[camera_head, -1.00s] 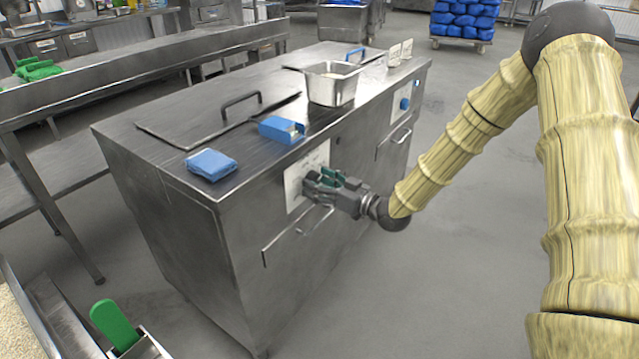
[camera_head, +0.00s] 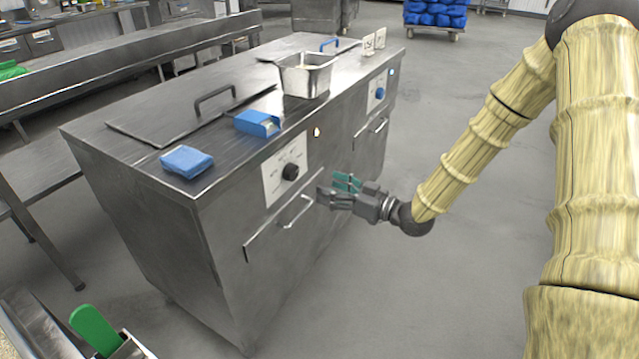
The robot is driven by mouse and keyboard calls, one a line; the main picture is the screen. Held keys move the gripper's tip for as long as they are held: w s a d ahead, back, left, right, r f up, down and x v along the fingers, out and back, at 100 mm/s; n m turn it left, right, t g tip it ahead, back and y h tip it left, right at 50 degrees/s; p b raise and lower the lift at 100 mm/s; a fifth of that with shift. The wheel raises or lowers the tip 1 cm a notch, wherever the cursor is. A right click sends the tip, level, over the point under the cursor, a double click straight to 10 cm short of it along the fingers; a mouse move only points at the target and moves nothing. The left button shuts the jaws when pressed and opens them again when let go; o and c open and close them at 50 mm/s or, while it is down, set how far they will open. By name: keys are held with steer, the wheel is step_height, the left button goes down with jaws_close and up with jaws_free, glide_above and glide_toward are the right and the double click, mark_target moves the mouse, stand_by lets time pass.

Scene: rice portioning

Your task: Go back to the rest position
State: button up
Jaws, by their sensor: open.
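My gripper (camera_head: 335,190) is open and empty. It is in front of the steel cabinet (camera_head: 225,250), right of a black knob (camera_head: 290,172) on a white control panel (camera_head: 272,187), apart from the knob. The fingers have green pads and point left toward the cabinet front. My arm reaches in from the right edge of the picture.
On the cabinet top are a blue packet (camera_head: 187,161), a blue box (camera_head: 257,123), a steel pan (camera_head: 305,79) and a lid with a black handle (camera_head: 170,122). A drawer handle (camera_head: 297,211) juts out below the panel. Grey floor (camera_head: 470,270) right of the cabinet is clear.

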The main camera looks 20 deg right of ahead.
steer(key=shift+s+d, duration=0.3)
steer(key=shift+s, duration=0.1)
steer(key=s+a+f+m+g+h, duration=0.25)
steer(key=s+f, duration=0.35)
steer(key=f, duration=0.6)
steer(key=s+a+f+m+g+h, duration=0.2)
steer(key=s+a+f+g+h, duration=0.2)
steer(key=s+f, duration=0.55)
steer(key=s+a+f+m+g+h, duration=0.15)
steer(key=s+f+g, duration=0.25)
steer(key=s+f, duration=0.55)
steer(key=s+f+g+h, duration=0.1)
steer(key=s+f+g, duration=0.1)
steer(key=s, duration=0.5)
steer(key=s+f+g+h, duration=0.2)
steer(key=s+f, duration=0.1)
steer(key=s, duration=0.4)
step_height(320, 180, up, 18)
steer(key=p, duration=1.7)
steer(key=shift+s+d+m, duration=0.15)
steer(key=shift+d+m, duration=0.2)
steer(key=shift+m, duration=0.05)
